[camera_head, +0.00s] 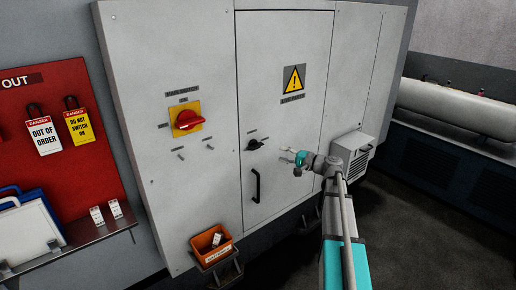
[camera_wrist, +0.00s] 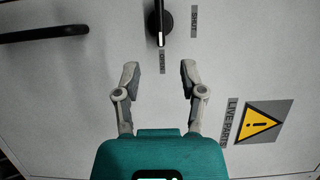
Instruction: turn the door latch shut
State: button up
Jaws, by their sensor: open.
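The door latch (camera_head: 255,144) is a small black turning knob on the tall grey cabinet door (camera_head: 280,60). In the wrist view the latch (camera_wrist: 160,22) shows a black bar handle with a white tip. The tip points at the OPEN label (camera_wrist: 162,62); the SHUT label (camera_wrist: 193,20) is a quarter turn away. The knob's far end is cut off by the frame edge. My gripper (camera_head: 287,156) is just right of the latch in the head view. In the wrist view my gripper (camera_wrist: 159,70) has its fingers spread and empty, apart from the handle.
A black door pull (camera_head: 256,186) is below the latch. A red and yellow main switch (camera_head: 187,120) is to the left. An orange bin (camera_head: 211,245) is low on the front. A grey vented box (camera_head: 354,154) projects at the right. The door around the latch is flat.

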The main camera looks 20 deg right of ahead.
aim_at(259, 147)
jog(key=x, duration=1.1)
jog(key=shift+w+a, duration=0.15)
jog(key=shift+a, duration=0.05)
grip_shut()
